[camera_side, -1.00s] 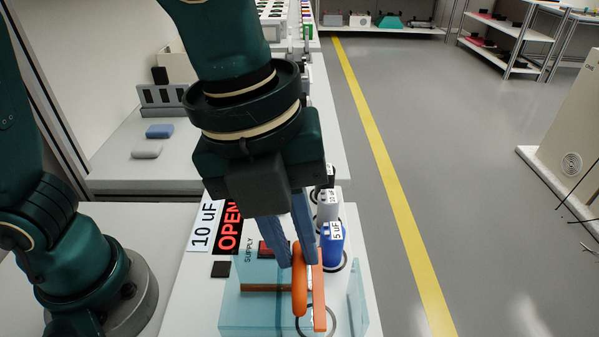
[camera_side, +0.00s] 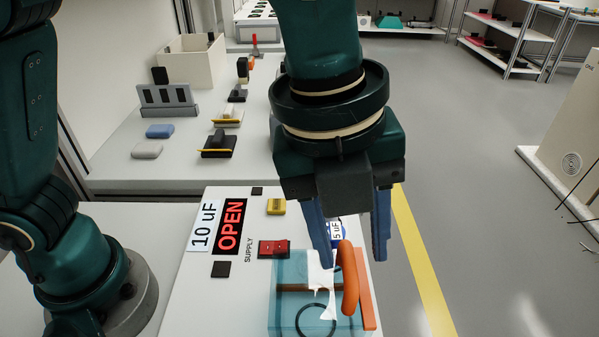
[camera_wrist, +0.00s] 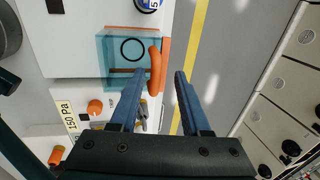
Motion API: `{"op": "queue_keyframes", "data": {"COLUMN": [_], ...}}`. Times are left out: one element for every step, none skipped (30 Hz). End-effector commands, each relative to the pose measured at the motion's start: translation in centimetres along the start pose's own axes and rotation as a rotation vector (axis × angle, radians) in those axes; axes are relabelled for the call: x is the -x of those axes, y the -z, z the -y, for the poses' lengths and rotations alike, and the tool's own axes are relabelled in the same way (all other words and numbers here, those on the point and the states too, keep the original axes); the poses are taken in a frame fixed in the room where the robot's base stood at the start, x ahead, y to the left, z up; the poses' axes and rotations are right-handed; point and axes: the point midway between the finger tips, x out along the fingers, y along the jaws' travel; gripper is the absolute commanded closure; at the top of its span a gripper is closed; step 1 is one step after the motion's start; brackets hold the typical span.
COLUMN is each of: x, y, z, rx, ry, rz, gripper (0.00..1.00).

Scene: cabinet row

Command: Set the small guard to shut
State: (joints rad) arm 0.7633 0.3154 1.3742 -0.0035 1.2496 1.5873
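The small guard (camera_side: 290,300) is a clear blue cover with an orange handle (camera_side: 349,280) on its right side. It lies over a dark ring on the white panel, and it also shows in the wrist view (camera_wrist: 112,58). My gripper (camera_side: 353,262) is open, with its blue fingers apart. The handle lies between the fingers in the side view, with visible gaps. In the wrist view, the handle (camera_wrist: 155,70) is nearer the left finger of my gripper (camera_wrist: 159,73). A display (camera_side: 230,226) reads OPEN in red.
A red switch (camera_side: 274,249) marked SUPPLY and a yellow block (camera_side: 276,206) sit on the panel. A blue capacitor (camera_side: 337,232) is partly hidden behind my fingers. In the wrist view, an orange knob (camera_wrist: 95,107) sits beside a 150 Pa label (camera_wrist: 70,116). Open floor lies to the right.

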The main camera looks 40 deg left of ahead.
Motion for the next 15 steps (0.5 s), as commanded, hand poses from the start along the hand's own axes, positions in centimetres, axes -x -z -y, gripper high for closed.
{"op": "queue_keyframes", "data": {"x": [0.0, 0.0, 0.0, 0.0, 0.0, 0.2, 0.3, 0.6, 1.0, 1.4, 1.8, 2.4, 2.8, 3.1, 3.5], "y": [0.0, 0.0, 0.0, 0.0, 0.0, 0.0, 0.0, 0.0, 0.0, 0.0, 0.0, 0.0, 0.0, 0.0, 0.0], "z": [0.0, -0.1, -0.1, -0.1, -0.1, -0.1, -0.1, 0.0, 0.0, 0.0, 0.1, 0.1, 0.0, 0.1, 0.1], "rx": [0.000, 0.000, 0.000, 0.000, 0.000, 0.000, 0.000, 0.000, 0.000, 0.000, 0.000, 0.000, 0.000, 0.000, 0.000], "ry": [-0.001, -0.002, -0.002, -0.003, -0.003, -0.003, -0.002, -0.001, 0.000, 0.001, 0.002, 0.004, 0.003, 0.003, 0.003], "rz": [0.000, 0.000, 0.000, 0.000, 0.000, 0.000, 0.000, 0.000, 0.000, 0.000, 0.000, 0.000, 0.000, 0.000, 0.000], "gripper": [0.53, 0.53, 0.53, 0.53, 0.53, 0.53, 0.53, 0.53, 0.53, 0.53, 0.53, 0.53, 0.53, 0.53, 0.53]}}
